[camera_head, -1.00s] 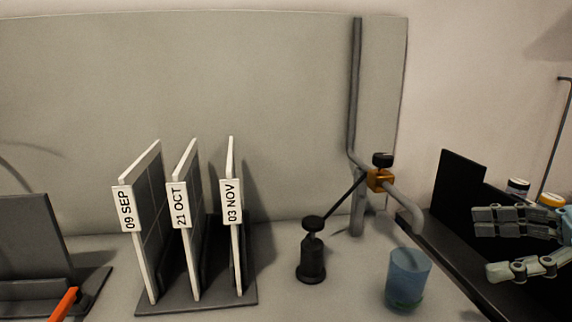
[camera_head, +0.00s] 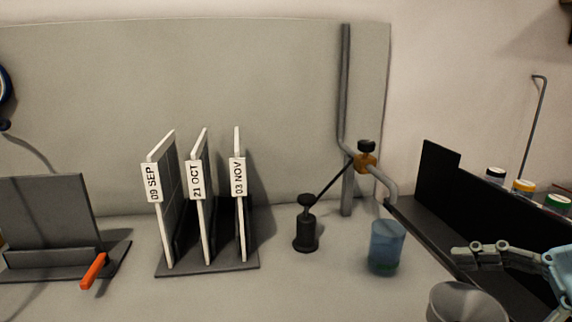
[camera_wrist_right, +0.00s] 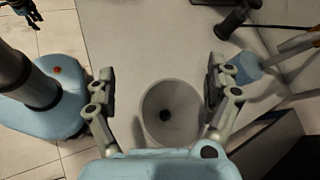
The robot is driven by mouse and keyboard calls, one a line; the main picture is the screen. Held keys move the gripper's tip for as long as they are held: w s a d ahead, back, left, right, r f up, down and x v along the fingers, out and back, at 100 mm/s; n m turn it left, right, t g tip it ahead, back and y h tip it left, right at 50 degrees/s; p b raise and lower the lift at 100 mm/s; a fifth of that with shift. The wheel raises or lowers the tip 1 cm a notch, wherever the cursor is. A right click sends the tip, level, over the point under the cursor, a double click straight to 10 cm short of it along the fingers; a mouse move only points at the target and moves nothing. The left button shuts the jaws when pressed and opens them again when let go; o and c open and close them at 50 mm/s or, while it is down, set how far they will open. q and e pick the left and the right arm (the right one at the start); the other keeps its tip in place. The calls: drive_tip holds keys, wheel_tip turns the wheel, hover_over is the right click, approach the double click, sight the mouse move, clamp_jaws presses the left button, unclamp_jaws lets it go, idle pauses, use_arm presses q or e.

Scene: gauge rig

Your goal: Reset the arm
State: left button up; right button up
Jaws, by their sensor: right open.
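A thin black rod (camera_head: 328,185) slants from a black knobbed post (camera_head: 306,233) up to an orange clamp (camera_head: 365,162) on a bent grey pipe (camera_head: 344,92). My right gripper (camera_head: 478,255) is at the lower right of the head view, partly cut off. In the right wrist view its two fingers (camera_wrist_right: 160,88) are wide apart. A grey round cup or funnel (camera_wrist_right: 172,112) with a dark spot inside shows between and below them; I cannot tell the height gap. A dark fingered shape at the wrist view's top left may be my left gripper (camera_wrist_right: 22,12); its state is unclear.
A blue cup (camera_head: 386,246) stands in front of the pipe. A rack (camera_head: 208,268) holds dated panels. A grey stand (camera_head: 55,215) with an orange lever (camera_head: 94,271) is at left. The front table is mostly clear.

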drive_tip(key=s+a+f+n+h, duration=0.1)
drive_tip(key=s+f+n, duration=0.1)
drive_tip(key=s+a+f+n+g, duration=0.1)
drive_tip(key=f+n, duration=0.1)
drive_tip(key=n, duration=0.1)
drive_tip(key=s+a+f+n+h, duration=0.1)
drive_tip(key=s+f+n, duration=0.1)
drive_tip(key=shift+s+a+f+n+h, duration=0.25)
drive_tip(key=shift+s+f+n+h, duration=0.05)
drive_tip(key=shift+s+n, duration=0.1)
drive_tip(key=s+d+f+n+h, duration=0.3)
drive_tip(key=s+d+n+h, duration=0.3)
drive_tip(key=s+n+h, duration=0.4)
wheel_tip(320, 180, down, 31)
drive_tip(key=s+d+n+g+b, duration=0.1)
drive_tip(key=s+d+g+b, duration=0.1)
drive_tip(key=b, duration=0.3)
use_arm(q)
drive_tip(key=s+f+b, duration=0.3)
drive_tip(key=f+b, duration=0.2)
drive_tip(key=f, duration=0.5)
drive_tip(key=shift+s+g, duration=0.2)
drive_tip(key=shift+g, duration=0.2)
use_arm(e)
drive_tip(key=s+d+f+g, duration=0.1)
drive_tip(key=s+f, duration=1.8)
drive_tip(key=f, duration=0.2)
drive_tip(key=shift+s+d+g+y, duration=0.25)
drive_tip(key=shift+s+g+y, duration=0.05)
drive_tip(key=shift+s+y, duration=0.1)
